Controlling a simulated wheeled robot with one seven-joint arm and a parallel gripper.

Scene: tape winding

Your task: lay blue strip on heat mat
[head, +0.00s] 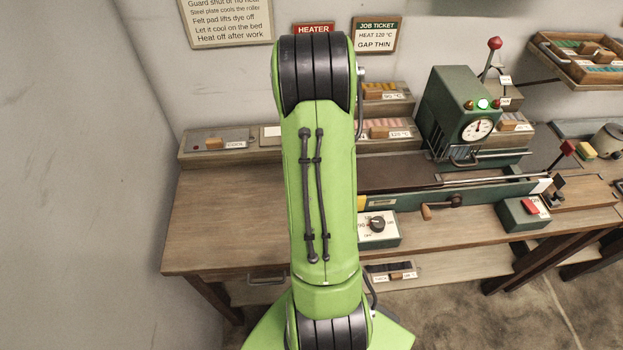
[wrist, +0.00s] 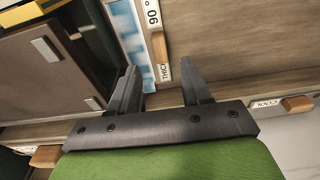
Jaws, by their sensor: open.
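My gripper (wrist: 158,72) is open in the wrist view, its two dark fingers apart. A light blue patterned strip (wrist: 128,22) runs alongside that label, partly hidden by the left finger and cut off by the frame top. A dark brown flat panel with metal tabs (wrist: 45,68) lies to the left; I cannot tell whether it is the heat mat. In the head view my arm hides the gripper and the middle of the bench.
A green machine with a dial (head: 466,117) stands at the back right, with a long brown bed (head: 400,178) before it. A knob box (head: 378,230) and a red-button box (head: 524,213) sit in front. The bench's left part (head: 225,222) is clear.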

